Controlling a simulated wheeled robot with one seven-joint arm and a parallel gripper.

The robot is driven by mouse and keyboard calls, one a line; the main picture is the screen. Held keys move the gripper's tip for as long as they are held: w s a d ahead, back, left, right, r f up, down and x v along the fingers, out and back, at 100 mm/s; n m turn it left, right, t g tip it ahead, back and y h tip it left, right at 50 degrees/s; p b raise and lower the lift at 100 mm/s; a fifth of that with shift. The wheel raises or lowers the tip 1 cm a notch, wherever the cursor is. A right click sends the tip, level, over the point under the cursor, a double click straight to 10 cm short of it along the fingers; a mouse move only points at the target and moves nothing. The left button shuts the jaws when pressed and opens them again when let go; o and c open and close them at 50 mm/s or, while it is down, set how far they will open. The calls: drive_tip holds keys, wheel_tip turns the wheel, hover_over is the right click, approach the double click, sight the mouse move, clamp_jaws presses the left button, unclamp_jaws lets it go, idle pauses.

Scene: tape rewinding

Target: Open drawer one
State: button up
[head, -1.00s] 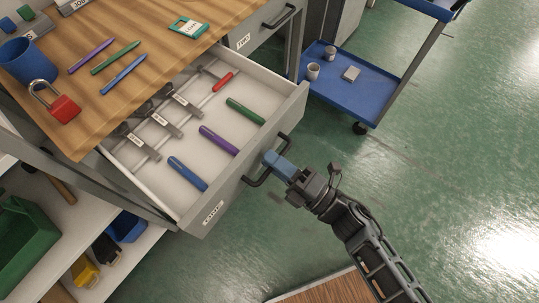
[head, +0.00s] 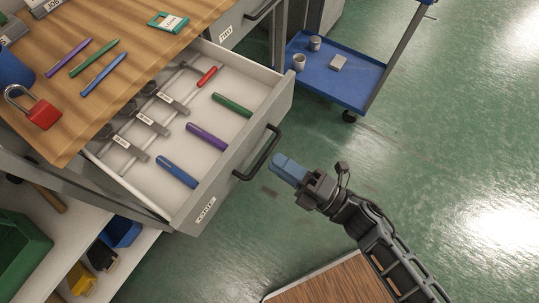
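The drawer (head: 284,104) stands pulled out from under the wooden worktop, its inside in plain view. A small label (head: 205,208) is on its front, too small to read surely. Whether the fingers are parted is too small to tell.
Another drawer (head: 226,33), shut, is beside the open one at the top. A blue cart (head: 354,93) with cups stands beyond. A red padlock (head: 43,115) and pens lie on the worktop (head: 140,60). Green floor is free to the right.

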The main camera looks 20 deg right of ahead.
drive_tip(key=shift+v, duration=1.7)
drive_tip(key=s+d+r+m+g+h, duration=0.1)
drive_tip(key=s+d+r+m+h, duration=0.2)
drive_tip(key=s+r+m+h, duration=0.2)
drive_tip(key=s+d+r+m+g+h, duration=0.1)
drive_tip(key=s+d+r+m+h, duration=0.3)
drive_tip(key=s+r+m, duration=0.7)
drive_tip(key=shift+s+m+h, duration=1.1)
drive_tip(key=shift+s+m, duration=0.4)
drive_tip(key=shift+m, duration=2.9)
